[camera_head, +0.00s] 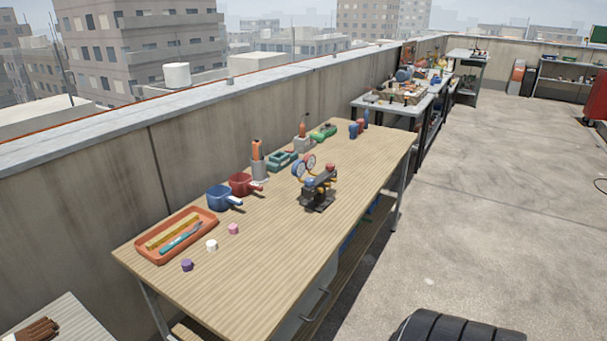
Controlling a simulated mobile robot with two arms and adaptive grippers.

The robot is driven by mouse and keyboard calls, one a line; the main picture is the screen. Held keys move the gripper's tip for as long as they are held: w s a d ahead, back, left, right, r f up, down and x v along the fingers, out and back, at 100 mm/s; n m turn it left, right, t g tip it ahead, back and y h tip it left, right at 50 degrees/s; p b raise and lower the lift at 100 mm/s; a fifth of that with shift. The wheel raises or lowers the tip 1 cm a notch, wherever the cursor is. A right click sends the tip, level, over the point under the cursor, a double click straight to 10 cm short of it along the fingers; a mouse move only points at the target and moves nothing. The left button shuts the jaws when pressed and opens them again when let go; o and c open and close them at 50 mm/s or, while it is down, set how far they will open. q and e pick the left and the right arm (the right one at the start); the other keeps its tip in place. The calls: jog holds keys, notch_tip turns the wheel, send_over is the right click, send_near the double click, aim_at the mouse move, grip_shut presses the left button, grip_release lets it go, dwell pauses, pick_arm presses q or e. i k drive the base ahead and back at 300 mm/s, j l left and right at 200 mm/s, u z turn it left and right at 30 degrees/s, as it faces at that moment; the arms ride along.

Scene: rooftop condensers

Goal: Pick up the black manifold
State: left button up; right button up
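The black manifold (317,190) stands on the wooden-topped table (270,270), right of the table's middle. It has a dark body and base with small yellow and red parts. Two round gauges, one blue-rimmed and one red-rimmed, sit at its upper left. Neither of my grippers shows in the head view, and nothing is touching the manifold.
Left of the manifold are a blue pot (222,199), a red pot (241,184), an orange tray (177,236) and small caps. A grey holder (259,170) and a green case (323,132) stand behind. The table's front is clear. A concrete parapet (90,205) runs behind.

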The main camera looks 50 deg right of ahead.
aim_at(316, 199)
jog(key=z, duration=1.75)
jog(key=i+l+u, duration=0.1)
jog(key=u, duration=0.3)
jog(key=i+l+u, duration=0.2)
jog(key=u, duration=0.2)
